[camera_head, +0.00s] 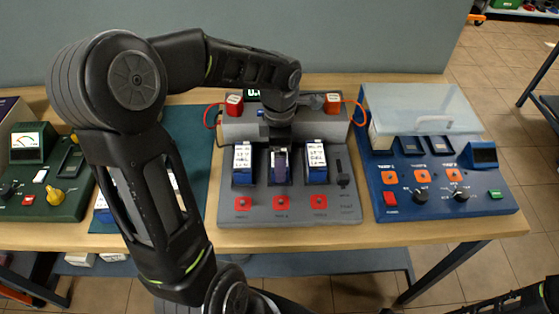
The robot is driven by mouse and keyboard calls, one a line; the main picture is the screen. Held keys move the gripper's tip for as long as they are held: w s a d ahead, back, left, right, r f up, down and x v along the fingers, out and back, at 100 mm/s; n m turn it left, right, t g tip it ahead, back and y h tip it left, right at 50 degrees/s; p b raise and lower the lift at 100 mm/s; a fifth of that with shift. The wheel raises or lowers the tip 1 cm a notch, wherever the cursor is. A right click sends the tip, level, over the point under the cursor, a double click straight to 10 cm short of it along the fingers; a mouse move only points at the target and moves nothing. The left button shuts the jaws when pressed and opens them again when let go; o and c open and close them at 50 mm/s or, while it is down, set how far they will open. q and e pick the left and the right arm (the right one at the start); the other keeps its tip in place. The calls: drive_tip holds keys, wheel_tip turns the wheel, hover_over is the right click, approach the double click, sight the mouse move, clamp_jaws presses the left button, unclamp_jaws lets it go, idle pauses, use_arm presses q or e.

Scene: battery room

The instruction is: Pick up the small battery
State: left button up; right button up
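A grey device (347,206) in the middle of the table holds blue-and-white batteries in a row of slots. One battery (242,160) stands in the left slot and one (316,158) in the right slot. My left gripper (281,168) points down at the middle slot, between these two. A dark blue-purple battery (281,165) shows at its fingertips, partly covered by them. I cannot tell whether the fingers are closed on it, nor which battery is the small one. My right gripper is out of view; only part of a dark arm shows at the bottom right.
A blue device (405,205) with a clear raised lid (420,108) stands to the right. A green device (60,205) with a meter stands at the left. A teal mat (203,125) lies behind my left arm, with another battery (103,208) partly hidden there.

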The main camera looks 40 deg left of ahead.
use_arm(q)
drive_tip(key=c, duration=1.2)
drive_tip(key=shift+r, duration=0.1)
wheel_tip(320, 180, up, 10)
drive_tip(key=shift+b, duration=0.6)
